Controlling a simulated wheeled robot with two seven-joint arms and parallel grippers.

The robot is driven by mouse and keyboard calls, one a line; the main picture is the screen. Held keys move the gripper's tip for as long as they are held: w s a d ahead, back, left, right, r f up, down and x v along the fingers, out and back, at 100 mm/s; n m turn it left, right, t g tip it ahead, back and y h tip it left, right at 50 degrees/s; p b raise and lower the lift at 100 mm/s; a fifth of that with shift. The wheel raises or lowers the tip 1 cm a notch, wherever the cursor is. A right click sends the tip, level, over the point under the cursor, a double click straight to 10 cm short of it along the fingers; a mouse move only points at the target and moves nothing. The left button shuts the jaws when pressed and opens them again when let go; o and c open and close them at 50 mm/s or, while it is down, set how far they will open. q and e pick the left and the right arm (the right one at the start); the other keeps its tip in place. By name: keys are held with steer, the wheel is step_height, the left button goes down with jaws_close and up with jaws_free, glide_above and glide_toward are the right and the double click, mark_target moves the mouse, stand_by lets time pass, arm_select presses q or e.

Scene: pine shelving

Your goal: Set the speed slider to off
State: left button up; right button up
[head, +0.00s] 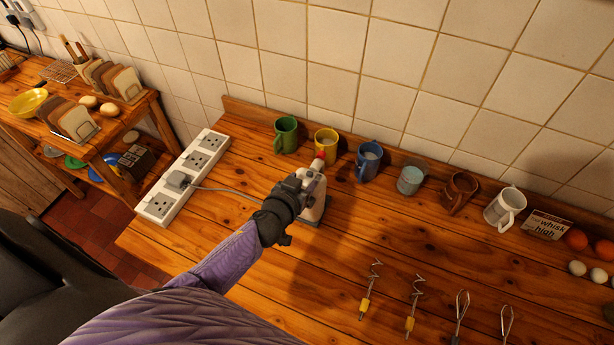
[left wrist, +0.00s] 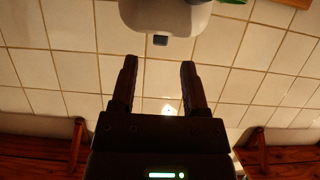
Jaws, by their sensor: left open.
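A cream-white mixer (head: 316,206) stands on the pine worktop with a red-tipped part at its top, partly hidden behind my left gripper (head: 300,183). In the left wrist view the mixer's pale rounded body (left wrist: 185,18) fills the top centre. A small dark block, seemingly the speed slider (left wrist: 160,40), sticks out from its edge. My left gripper (left wrist: 158,66) is open and empty; its two fingers point at the body with the dark block between their lines, just beyond the tips. No contact shows. In the head view the slider cannot be made out. My right gripper is not in view.
A power strip (head: 158,206) with a plug and grey cord lies left of the mixer. Green (head: 286,135), yellow (head: 326,143) and blue (head: 368,161) mugs stand close behind it, with more cups rightward. Whisks and hooks (head: 413,307) lie at front right. The tiled wall is behind.

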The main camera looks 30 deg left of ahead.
mark_target(310, 173)
arm_select(q)
steer(key=shift+b+x, duration=0.35)
steer(key=shift+x, duration=1.15)
jaws_close()
